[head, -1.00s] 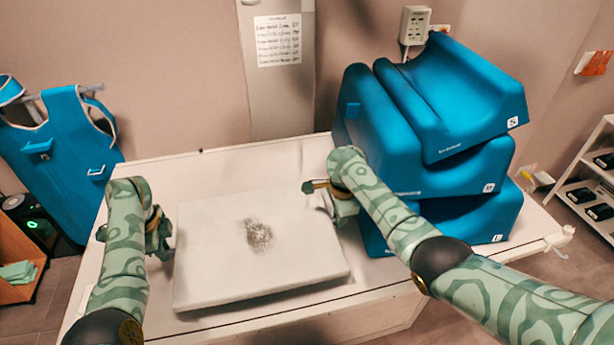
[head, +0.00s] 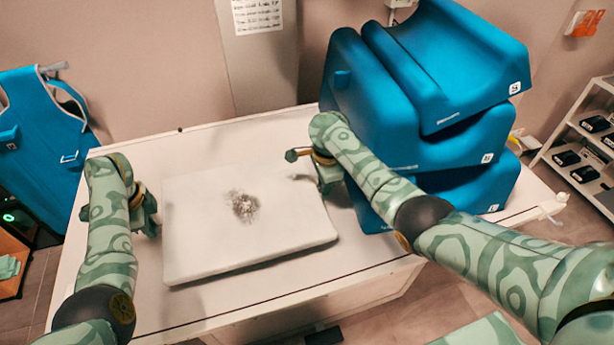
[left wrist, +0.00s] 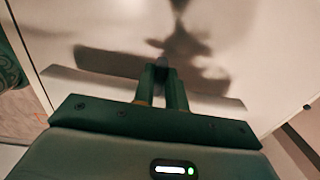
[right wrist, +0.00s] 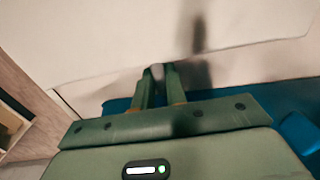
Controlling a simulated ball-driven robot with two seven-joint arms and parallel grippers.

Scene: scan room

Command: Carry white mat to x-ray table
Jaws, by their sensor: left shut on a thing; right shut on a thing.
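The white mat (head: 210,250) is a flat, pale slab with a grey speckled patch in its middle. It lies level over the white-topped table (head: 135,300); I cannot tell whether it touches the top. My left gripper (head: 153,214) is shut on its left edge, and my right gripper (head: 313,178) on its right edge. The left wrist view shows the left fingers (left wrist: 163,75) closed at the mat's pale edge (left wrist: 100,63). The right wrist view shows the right fingers (right wrist: 158,75) closed at the mat's edge (right wrist: 95,82). I cannot tell whether this is the x-ray table.
Stacked blue cushions (head: 420,140) stand on the table's right, close beside my right gripper. A blue apron (head: 45,130) hangs at the left. A white shelf (head: 590,150) with dark boxes stands at the far right. The table's front strip is bare.

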